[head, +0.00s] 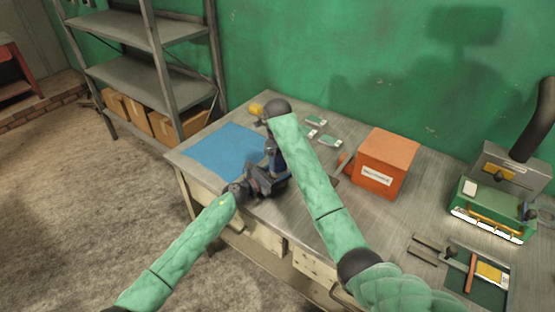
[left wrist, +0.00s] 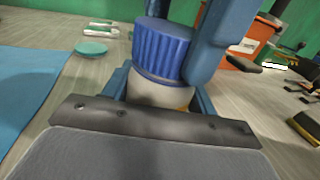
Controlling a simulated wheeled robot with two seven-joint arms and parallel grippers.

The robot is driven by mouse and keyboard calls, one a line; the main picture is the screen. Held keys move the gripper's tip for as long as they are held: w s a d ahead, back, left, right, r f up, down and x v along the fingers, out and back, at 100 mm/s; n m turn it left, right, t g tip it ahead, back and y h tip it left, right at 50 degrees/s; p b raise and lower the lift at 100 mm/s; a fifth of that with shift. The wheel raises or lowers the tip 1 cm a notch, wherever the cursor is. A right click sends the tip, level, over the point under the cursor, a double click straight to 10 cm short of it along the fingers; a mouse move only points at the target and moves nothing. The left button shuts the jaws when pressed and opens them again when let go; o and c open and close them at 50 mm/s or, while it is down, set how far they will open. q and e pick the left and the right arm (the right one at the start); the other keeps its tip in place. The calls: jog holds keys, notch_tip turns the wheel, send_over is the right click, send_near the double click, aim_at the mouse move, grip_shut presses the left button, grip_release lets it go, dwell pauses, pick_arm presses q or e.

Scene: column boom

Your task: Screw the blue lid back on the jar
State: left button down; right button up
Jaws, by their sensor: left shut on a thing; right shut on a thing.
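The blue ribbed lid (left wrist: 163,48) sits on top of the pale jar (left wrist: 158,94) in the left wrist view. The lid looks roughly level, with a thin dark line below it; I cannot tell how tightly it is seated. My left gripper (head: 264,182) is shut on the jar body, one blue finger on each side. My right gripper (head: 274,150) comes from above and is shut on the lid; its blue finger (left wrist: 208,42) lies against the lid's right side. In the head view the grippers and arm hide most of the jar and lid.
A blue mat (head: 222,152) lies on the workbench to the left. A green machine (head: 492,212) and a tool tray (head: 480,280) are farther right. A yellow object (head: 256,110) is at the back.

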pick_arm(q)
jog(key=shift+s+f, duration=0.1)
pick_arm(e)
jog(key=m, duration=0.4)
jog(key=shift+w+d+m, duration=0.1)
jog(key=shift+m, duration=0.2)
jog(key=o, duration=1)
jog(key=shift+c, duration=0.5)
jog(key=shift+c, duration=0.2)
